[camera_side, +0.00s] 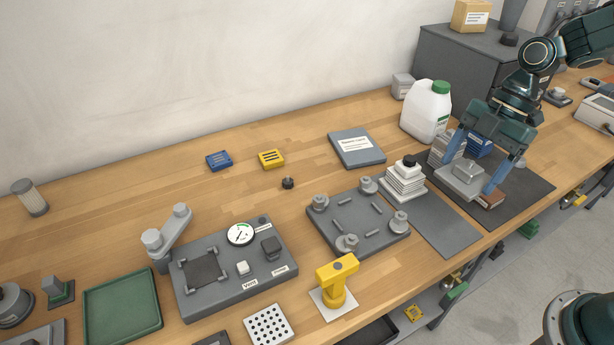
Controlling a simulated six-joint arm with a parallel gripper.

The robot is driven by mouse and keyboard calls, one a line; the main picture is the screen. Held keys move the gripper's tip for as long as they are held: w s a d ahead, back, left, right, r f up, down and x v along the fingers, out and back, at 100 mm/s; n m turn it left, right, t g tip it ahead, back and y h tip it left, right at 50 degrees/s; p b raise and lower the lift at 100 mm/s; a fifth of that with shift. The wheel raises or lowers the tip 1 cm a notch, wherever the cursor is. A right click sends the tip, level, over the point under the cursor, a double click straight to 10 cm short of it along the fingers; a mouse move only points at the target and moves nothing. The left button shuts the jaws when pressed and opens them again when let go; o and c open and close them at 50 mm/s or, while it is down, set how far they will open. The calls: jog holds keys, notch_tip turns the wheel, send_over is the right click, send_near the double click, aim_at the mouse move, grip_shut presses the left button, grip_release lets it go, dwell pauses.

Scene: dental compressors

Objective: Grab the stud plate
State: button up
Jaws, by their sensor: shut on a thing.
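My gripper (468,176) is at the right of the bench, pointing down, with its two blue fingers on either side of a light grey metal plate (466,173). The plate has a raised block on top, and I take it to be the stud plate. The fingers are shut on it. It is low over the dark mat (528,189); I cannot tell whether it touches what is under it. Its studs cannot be made out. A grey stack and a blue ribbed part (479,146) are close behind it, and a brown block (490,201) is by the right finger.
A white jug with a green cap (427,112) stands behind my gripper. A stack of white plates with a black knob (404,181) is to its left. The grey mat (440,222) is mostly clear.

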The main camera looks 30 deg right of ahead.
aim_at(471, 165)
notch_tip(471, 165, up, 7)
dwell(0.3)
jog(key=shift+w, duration=0.15)
dwell(0.5)
